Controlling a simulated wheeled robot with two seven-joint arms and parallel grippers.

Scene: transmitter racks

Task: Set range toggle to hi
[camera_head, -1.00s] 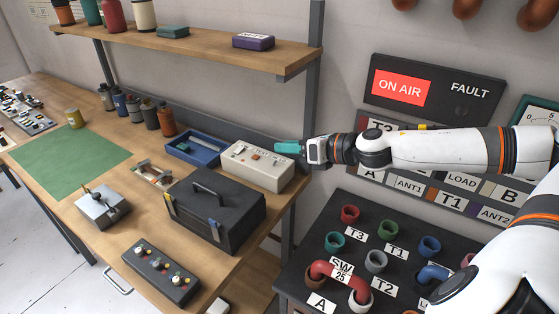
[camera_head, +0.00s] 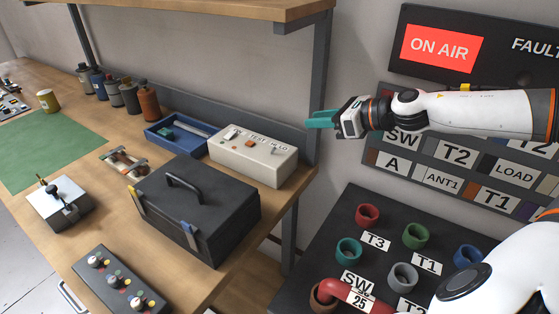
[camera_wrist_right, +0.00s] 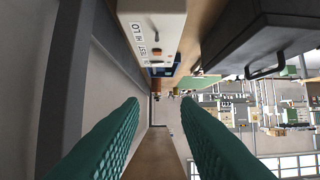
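A cream control box (camera_head: 253,157) stands on the workbench, near its right end. Its top carries a red-orange part, small controls and printed labels, including TEST and what looks like HI and LO. In the right wrist view the box (camera_wrist_right: 165,8) is at the top, with a small dark lever (camera_wrist_right: 155,27) near the HI and LO lettering. I cannot tell which way the lever points. My right gripper (camera_head: 320,119) has teal fingers and is above and right of the box, apart from it. In the wrist view its fingers (camera_wrist_right: 160,105) are spread with nothing between them. My left gripper is not in view.
A black case (camera_head: 195,210) with a handle sits in front of the box. A blue tray (camera_head: 180,138) is to its left. A grey shelf post (camera_head: 314,90) rises close beside my right gripper. Overhead is a wooden shelf (camera_head: 200,8). A patch panel (camera_head: 385,210) stands right.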

